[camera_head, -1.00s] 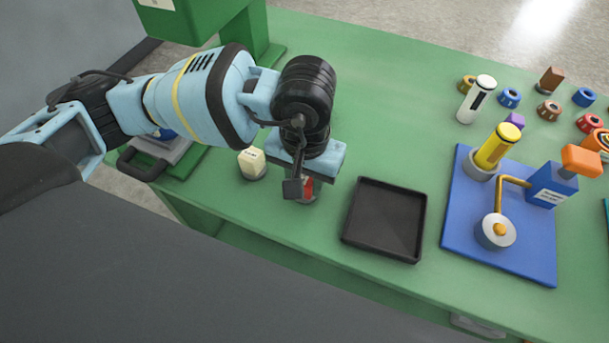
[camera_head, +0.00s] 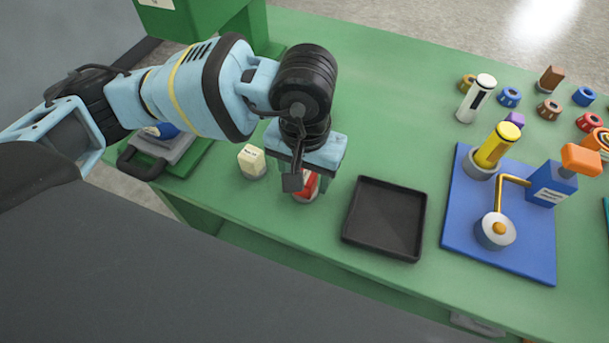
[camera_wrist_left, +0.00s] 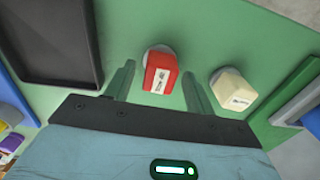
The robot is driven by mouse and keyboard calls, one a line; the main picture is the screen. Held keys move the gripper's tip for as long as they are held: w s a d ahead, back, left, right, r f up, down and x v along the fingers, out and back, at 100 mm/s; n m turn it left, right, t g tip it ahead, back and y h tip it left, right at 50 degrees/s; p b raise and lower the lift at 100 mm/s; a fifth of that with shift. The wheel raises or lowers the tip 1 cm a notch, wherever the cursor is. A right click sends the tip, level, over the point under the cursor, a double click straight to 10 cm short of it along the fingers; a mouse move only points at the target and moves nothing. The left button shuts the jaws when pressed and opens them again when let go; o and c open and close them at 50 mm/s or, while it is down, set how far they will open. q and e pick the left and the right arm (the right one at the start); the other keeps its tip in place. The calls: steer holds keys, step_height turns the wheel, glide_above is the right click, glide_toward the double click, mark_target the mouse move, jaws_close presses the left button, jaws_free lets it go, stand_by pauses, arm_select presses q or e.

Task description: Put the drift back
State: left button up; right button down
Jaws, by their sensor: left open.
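A red block-shaped piece with a white label (camera_wrist_left: 161,74) stands upright on a round grey base. It also shows in the head view (camera_head: 307,187), partly hidden by my left gripper. My left gripper (camera_wrist_left: 158,82) is open, with one finger on each side of the red piece and gaps visible to both. A cream labelled piece (camera_head: 252,160) on a similar grey base stands to the left of it, and shows on the right in the wrist view (camera_wrist_left: 232,90). The labels are too small to read, so I cannot tell which piece is the drift. My right gripper is out of view.
An empty black tray (camera_head: 385,218) lies right of the gripper on the green bench. A blue board (camera_head: 530,255) holds a yellow cylinder (camera_head: 497,146) and a brass-coloured crank. A white cylinder (camera_head: 477,99) and several coloured rings stand at the back right.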

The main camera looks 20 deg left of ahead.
mark_target(305, 176)
arm_select(q)
step_height(305, 176, up, 11)
steer(key=shift+f, duration=0.15)
